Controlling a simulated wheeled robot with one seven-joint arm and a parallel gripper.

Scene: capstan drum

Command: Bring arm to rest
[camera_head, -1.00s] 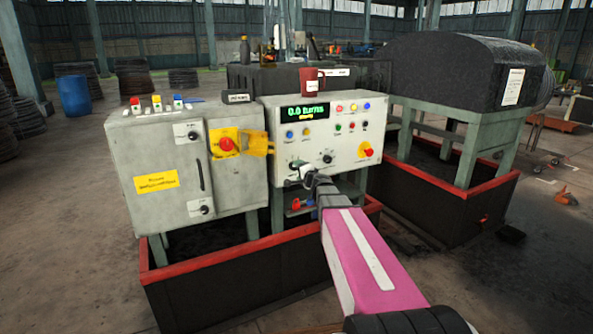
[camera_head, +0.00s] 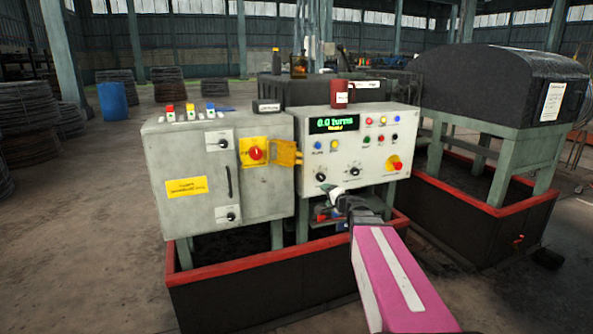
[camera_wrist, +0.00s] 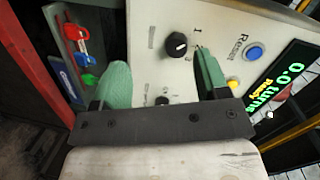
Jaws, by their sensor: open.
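My gripper (camera_head: 338,198) is open and empty, just in front of the lower part of the control panel (camera_head: 310,150). Its green fingers (camera_wrist: 160,72) stand wide apart in the wrist view. A black selector knob (camera_wrist: 177,44) shows between them, and no contact with it is visible. In the head view both black knobs, the left one (camera_head: 321,177) and the right one (camera_head: 355,171), are uncovered above my gripper. The green display (camera_head: 334,124) reads 0.0 turns. My pink arm link runs to the lower right.
Left of the panel stands a grey cabinet (camera_head: 205,195) with an open yellow flap (camera_head: 286,153). Red-edged low walls (camera_head: 270,300) surround the stands. A black hooded machine (camera_head: 500,85) is at the right. Open floor lies left.

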